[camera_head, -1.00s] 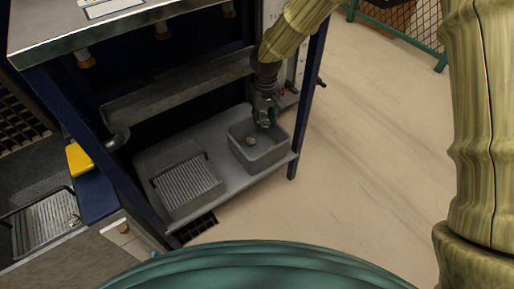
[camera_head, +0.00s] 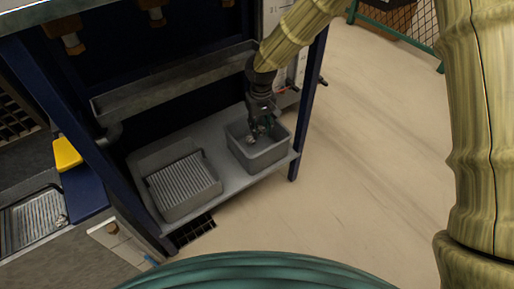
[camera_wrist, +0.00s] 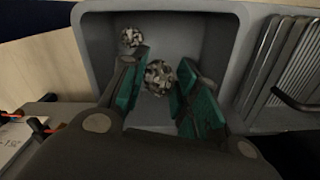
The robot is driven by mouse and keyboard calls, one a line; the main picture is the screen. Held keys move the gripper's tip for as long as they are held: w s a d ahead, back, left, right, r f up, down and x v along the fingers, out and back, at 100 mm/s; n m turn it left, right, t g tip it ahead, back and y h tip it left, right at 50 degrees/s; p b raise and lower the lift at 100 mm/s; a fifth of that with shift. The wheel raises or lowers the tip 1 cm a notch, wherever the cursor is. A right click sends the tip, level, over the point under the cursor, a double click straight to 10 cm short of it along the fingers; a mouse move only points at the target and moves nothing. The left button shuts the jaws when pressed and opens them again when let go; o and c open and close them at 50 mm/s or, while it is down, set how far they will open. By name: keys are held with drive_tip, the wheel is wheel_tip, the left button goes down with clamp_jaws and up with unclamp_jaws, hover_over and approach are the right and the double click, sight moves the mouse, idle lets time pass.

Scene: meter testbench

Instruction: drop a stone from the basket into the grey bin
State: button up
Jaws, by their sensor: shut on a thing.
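The grey bin (camera_head: 262,164) stands on the shelf at the right end. It also shows in the wrist view (camera_wrist: 235,45), below my gripper. My gripper (camera_head: 257,132) is down at the bin's opening. In the wrist view its green fingers (camera_wrist: 160,92) are shut on a speckled grey stone (camera_wrist: 160,75). Another speckled stone (camera_wrist: 131,37) lies in the bin's far left corner in that view. At the left edge of the head view, a metal basket (camera_head: 22,238) holds a small stone (camera_head: 61,219).
A grey tray with a ribbed rack (camera_head: 182,187) sits left of the bin on the shelf. A grey trough (camera_head: 170,82) runs above, with dark blue posts around. A yellow block (camera_head: 66,153) is at the left. The floor at right (camera_head: 370,170) is clear.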

drive_tip(key=shift+f, duration=0.35)
drive_tip(key=o, duration=1.1)
drive_tip(key=shift+r, duration=0.15)
drive_tip(key=shift+r, duration=3.6)
